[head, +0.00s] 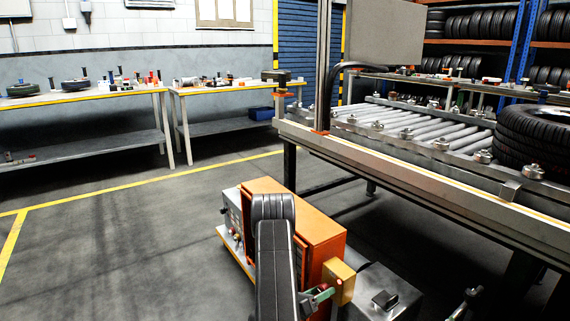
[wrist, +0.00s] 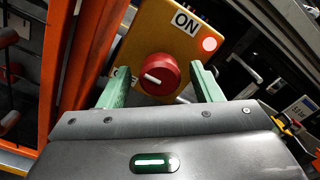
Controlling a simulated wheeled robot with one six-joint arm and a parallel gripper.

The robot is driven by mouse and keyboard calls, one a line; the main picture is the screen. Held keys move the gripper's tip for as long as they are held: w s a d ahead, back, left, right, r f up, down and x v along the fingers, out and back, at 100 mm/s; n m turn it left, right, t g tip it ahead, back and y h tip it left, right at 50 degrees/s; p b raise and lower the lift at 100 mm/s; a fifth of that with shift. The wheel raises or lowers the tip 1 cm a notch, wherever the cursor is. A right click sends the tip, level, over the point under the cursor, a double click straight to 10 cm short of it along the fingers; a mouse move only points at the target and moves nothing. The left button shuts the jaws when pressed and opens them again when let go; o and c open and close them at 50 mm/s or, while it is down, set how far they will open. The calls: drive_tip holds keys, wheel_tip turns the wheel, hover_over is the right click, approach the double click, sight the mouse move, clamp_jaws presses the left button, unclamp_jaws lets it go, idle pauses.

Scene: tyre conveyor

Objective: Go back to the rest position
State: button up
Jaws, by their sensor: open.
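In the wrist view, my gripper (wrist: 160,72) is open, with one green finger on each side of a red rotary knob (wrist: 158,74). I cannot tell whether the fingers touch it. The knob sits on a yellow switch box (wrist: 150,30) with an "ON" label and a lit red lamp (wrist: 209,44). The knob's white mark points left, toward another label partly hidden by the left finger. In the head view, my gripper (head: 319,296) is low at bottom centre, beside the yellow box (head: 341,281) on an orange cabinet (head: 300,215).
A roller conveyor (head: 400,205) with stacked tyres (head: 535,140) stands at the right. A grey box (head: 385,298) is right of the switch box. Workbenches (head: 80,98) line the back wall. The floor (head: 110,240) at the left is clear.

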drive_tip(key=shift+m+b, duration=0.85)
drive_tip(key=shift+m, duration=2.85)
